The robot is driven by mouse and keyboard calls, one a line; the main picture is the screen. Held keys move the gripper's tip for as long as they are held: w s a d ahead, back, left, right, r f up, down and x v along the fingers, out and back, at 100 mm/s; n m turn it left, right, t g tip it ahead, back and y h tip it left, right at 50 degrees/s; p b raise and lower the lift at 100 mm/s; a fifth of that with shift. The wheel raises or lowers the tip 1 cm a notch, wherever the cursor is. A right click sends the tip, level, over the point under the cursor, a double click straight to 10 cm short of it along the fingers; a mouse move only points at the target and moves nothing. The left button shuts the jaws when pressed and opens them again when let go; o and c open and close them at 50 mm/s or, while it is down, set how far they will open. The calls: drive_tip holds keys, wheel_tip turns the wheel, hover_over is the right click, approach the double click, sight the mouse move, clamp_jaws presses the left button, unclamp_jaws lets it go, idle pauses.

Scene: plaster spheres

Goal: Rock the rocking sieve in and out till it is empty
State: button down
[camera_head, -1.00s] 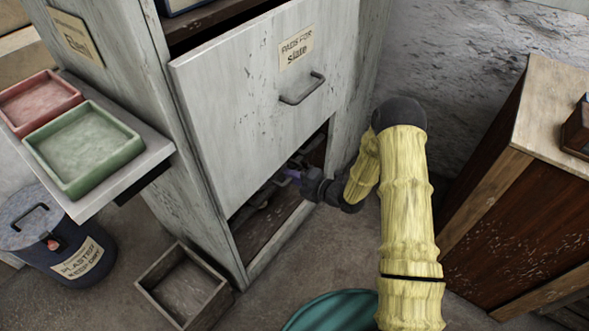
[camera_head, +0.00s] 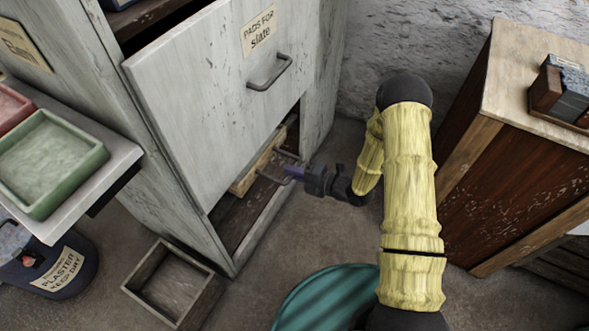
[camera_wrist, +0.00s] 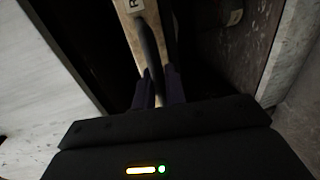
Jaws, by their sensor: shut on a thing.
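The rocking sieve (camera_head: 251,172) shows as a light wooden frame low inside the cabinet opening, below the raised front panel. Most of it is hidden by that panel and by shadow. A dark handle stands out from its front. My gripper (camera_head: 291,173) is shut on this handle at the mouth of the opening. In the wrist view, the handle (camera_wrist: 153,52) runs down between the two fingers (camera_wrist: 160,88), and the wooden front of the sieve (camera_wrist: 133,12) bears a partly cut-off label. What the sieve holds cannot be seen.
A grey panel labelled for slate pads (camera_head: 215,100) hangs just above the sieve. An open wooden box (camera_head: 150,262) stands on the floor at the cabinet's left corner. A dark wooden cabinet (camera_head: 510,170) stands at the right. Green (camera_head: 95,165) and red trays sit at the left.

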drive_tip(key=shift+s+d+f, duration=0.15)
drive_tip(key=shift+d+f, duration=0.05)
drive_tip(key=shift+d, duration=0.15)
drive_tip(key=c, duration=1.6)
unclamp_jaws()
drive_tip(key=shift+r, duration=0.1)
drive_tip(key=shift+o, duration=0.2)
drive_tip(key=shift+a, duration=0.1)
drive_tip(key=shift+r, duration=0.1)
drive_tip(key=p+v, duration=0.5)
drive_tip(key=v, duration=1.2)
drive_tip(key=shift+d, duration=0.2)
